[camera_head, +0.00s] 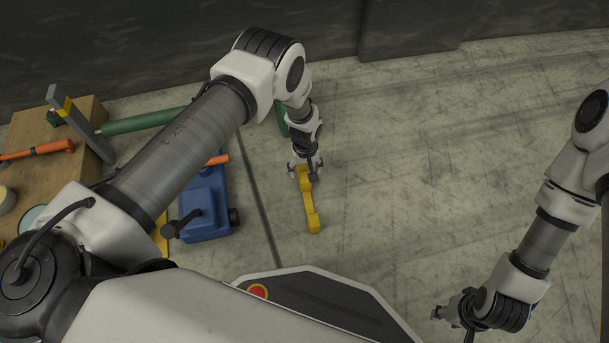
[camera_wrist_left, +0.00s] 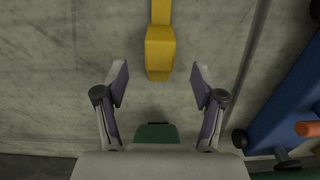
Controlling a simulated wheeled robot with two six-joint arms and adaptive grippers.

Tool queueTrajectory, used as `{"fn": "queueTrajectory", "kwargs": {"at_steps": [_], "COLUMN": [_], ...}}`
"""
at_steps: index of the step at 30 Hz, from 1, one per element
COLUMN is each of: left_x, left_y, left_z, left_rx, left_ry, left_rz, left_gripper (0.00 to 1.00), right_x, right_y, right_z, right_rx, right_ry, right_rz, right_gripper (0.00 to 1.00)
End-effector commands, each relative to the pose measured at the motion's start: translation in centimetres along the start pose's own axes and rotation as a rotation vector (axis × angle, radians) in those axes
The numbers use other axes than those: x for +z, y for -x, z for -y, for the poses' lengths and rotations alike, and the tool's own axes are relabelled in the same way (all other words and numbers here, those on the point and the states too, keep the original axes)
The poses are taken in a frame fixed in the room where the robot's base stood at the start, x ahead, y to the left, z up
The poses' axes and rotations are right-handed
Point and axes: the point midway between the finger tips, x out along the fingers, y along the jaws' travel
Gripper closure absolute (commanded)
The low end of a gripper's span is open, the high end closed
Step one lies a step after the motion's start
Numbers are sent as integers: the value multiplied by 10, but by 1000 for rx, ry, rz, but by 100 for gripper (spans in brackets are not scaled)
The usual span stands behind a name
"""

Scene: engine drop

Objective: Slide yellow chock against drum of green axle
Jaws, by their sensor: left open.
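The yellow chock (camera_head: 312,218), a bar with a block at each end, lies on the floor below my left gripper (camera_head: 306,170). In the left wrist view, one end block of the chock (camera_wrist_left: 160,52) sits just beyond the open fingertips, between their lines. My left gripper (camera_wrist_left: 161,88) is open and points down. A green part (camera_wrist_left: 155,133) shows close to the gripper base; a green piece (camera_head: 282,121) also shows behind my left arm. Whether it is the axle's drum, I cannot tell. A green cylinder (camera_head: 140,122) runs behind my arm. My right gripper (camera_head: 452,318) hangs at lower right.
A blue wheeled jack (camera_head: 204,205) stands left of the chock. The floor right of the chock is clear.

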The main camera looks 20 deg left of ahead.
Motion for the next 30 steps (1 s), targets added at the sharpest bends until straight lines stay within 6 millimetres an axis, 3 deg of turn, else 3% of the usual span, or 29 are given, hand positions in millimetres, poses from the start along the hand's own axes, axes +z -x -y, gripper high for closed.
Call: {"fn": "queueTrajectory", "kwargs": {"at_steps": [3,9,19,20,25,26,30], "left_x": [1,1,0,0,0,0,0], "left_y": [-27,-59,-65,-65,-65,-65,-65], "left_z": [1,1,1,1,1,1,1], "left_rx": [0,0,0,0,0,0,1], "left_ry": [1,-1,-1,-1,-1,-1,3], "left_rz": [1,0,-1,-1,-1,-1,-1], "left_gripper": [31,31,31,35,95,100,100], "right_x": [-1,-2,-2,-2,-2,-2,-2], "right_y": [-16,-33,-34,-34,-34,-34,-35], "right_z": [0,-1,-1,-1,-1,-1,-1], "right_rx": [0,1,1,1,1,1,1], "right_ry": [-1,-6,-7,-7,-7,-7,-7], "right_rz": [-2,-5,-6,-6,-6,-6,-6], "right_gripper": [60,60,60,60,60,60,60]}}
